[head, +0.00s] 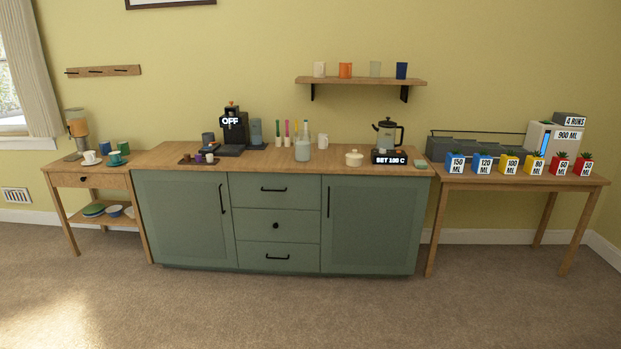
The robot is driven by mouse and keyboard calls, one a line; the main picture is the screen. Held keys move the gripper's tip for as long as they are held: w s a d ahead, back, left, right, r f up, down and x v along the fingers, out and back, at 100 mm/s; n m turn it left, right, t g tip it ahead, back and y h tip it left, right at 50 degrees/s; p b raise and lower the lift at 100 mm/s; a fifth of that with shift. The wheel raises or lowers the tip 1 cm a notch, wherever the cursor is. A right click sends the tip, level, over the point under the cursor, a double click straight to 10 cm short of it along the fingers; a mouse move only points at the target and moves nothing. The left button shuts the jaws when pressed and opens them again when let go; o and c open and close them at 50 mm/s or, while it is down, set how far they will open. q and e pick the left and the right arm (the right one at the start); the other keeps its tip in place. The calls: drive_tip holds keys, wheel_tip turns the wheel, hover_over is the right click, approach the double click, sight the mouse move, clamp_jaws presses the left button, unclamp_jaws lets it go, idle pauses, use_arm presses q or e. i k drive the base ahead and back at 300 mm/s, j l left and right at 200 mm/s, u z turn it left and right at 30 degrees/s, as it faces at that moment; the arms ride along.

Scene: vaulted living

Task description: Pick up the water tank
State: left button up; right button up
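I cannot tell for sure which thing is the water tank. A white box (536,139) with a blue level strip and a "900 ML" label stands on the right-hand wooden table. A grey-blue container (256,133) stands on a dark mat on the green cabinet, just right of the black coffee machine (234,128), whose display reads "OFF". Both look upright. Neither of my grippers is in view.
The green cabinet (275,222) holds a kettle (388,134), a glass bottle (303,146) and a lidded white pot (354,158). Several labelled plant pots line the front of the right-hand table (500,181). A small cart (64,181) stands left. The carpet in front is clear.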

sight(255, 124)
drive_tip(key=i, duration=3.7)
